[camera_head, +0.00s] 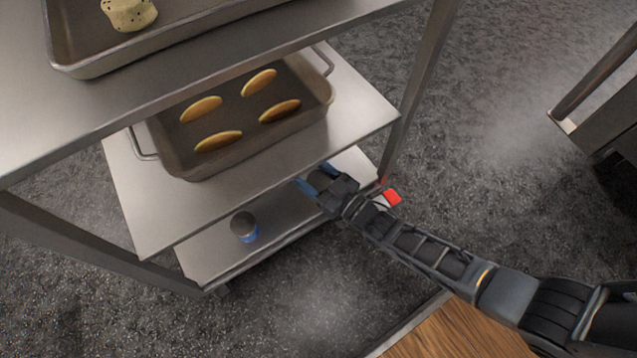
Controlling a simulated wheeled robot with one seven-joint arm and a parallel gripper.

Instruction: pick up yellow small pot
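I cannot make out a yellow small pot in this view. A small cup-like container (244,226), grey on top with blue low on its side, stands on the lower shelf of the metal rack. My gripper (317,179) reaches in from the right, at the right part of the rack near the middle shelf's front edge. Its two blue fingertips are apart with nothing visible between them. The gripper is to the right of the small container and apart from it in the picture. My arm hides part of the lower shelf's right end.
The middle shelf (150,220) holds a deep handled pan (180,160) with several oval yellow-brown pieces. The top shelf (45,125) bears a tray (95,68) with a pale speckled piece. A rack post (420,80) stands near my arm.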

